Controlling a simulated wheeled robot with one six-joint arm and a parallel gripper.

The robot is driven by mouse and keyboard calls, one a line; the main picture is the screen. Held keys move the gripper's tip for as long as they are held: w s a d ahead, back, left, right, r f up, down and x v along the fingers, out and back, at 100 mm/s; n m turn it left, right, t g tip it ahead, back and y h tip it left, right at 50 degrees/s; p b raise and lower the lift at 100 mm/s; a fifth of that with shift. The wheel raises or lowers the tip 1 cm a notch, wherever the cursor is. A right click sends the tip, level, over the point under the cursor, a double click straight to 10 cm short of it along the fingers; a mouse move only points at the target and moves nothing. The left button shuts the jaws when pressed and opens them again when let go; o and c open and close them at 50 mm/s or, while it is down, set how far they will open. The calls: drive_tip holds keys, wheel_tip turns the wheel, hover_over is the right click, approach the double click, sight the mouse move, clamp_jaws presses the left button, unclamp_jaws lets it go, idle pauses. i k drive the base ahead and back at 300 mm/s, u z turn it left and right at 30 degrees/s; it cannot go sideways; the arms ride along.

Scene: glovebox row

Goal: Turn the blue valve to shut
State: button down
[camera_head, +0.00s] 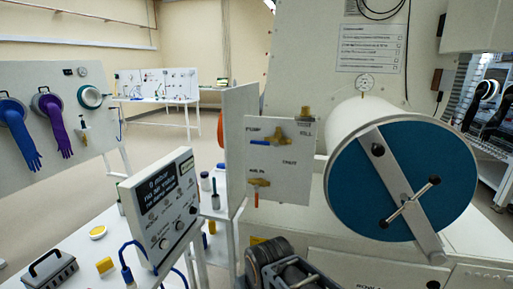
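The blue valve (260,142) is on a pale upright panel (290,178) near the middle of the head view. Its blue lever lies about level and reaches left from a brass body (283,137). The word above it seems to read PUMP; the other small labels are hard to read. Below it, on the same panel, is a second brass valve with an orange handle (258,184).
A large white cylinder with a blue round door (350,190) and a grey crossbar stands close right of the panel. A control box with a display (163,207) stands at the left. Floor shows behind left.

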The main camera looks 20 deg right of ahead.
sight(276, 143)
drive_tip(key=u, duration=1.05)
drive_tip(key=i, duration=0.35)
drive_tip(key=z, duration=0.45)
